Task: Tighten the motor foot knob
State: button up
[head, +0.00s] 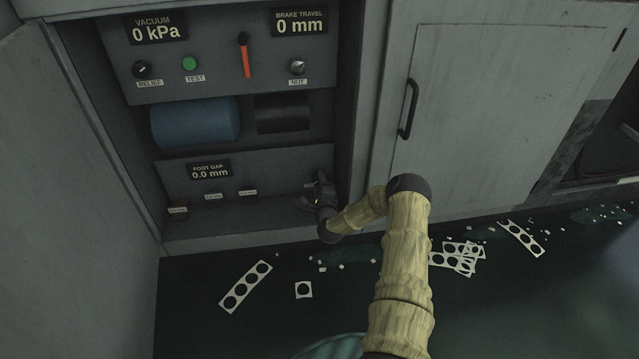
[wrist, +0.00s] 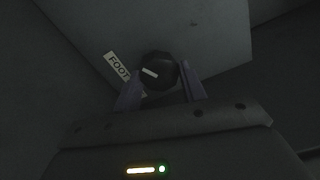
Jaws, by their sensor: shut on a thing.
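The motor foot knob (wrist: 158,72) is a dark round knob with a pale pointer mark, beside a label reading FOOT (wrist: 117,65) in the wrist view. My gripper (wrist: 160,88) has one finger on each side of the knob and is shut on it. In the head view my gripper (head: 318,190) is at the right end of the low panel inside the cabinet and hides the knob. The foot gap display (head: 209,170) on that panel reads 0.0 mm.
Above are a blue cylinder (head: 195,123) and a control panel (head: 215,85) with the vacuum display (head: 155,28) at 0 kPa and brake travel display (head: 299,22) at 0 mm. A closed door (head: 480,110) stands right. Punched strips (head: 245,287) and scraps litter the floor.

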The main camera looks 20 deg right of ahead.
jog(key=shift+f, duration=0.15)
jog(key=o, duration=1)
jog(key=shift+c, duration=0.2)
jog(key=shift+s, duration=0.1)
jog(key=p+v, duration=0.8)
jog(key=v, duration=0.9)
jog(key=shift+s+r, duration=0.1)
jog(key=shift+r, duration=0.15)
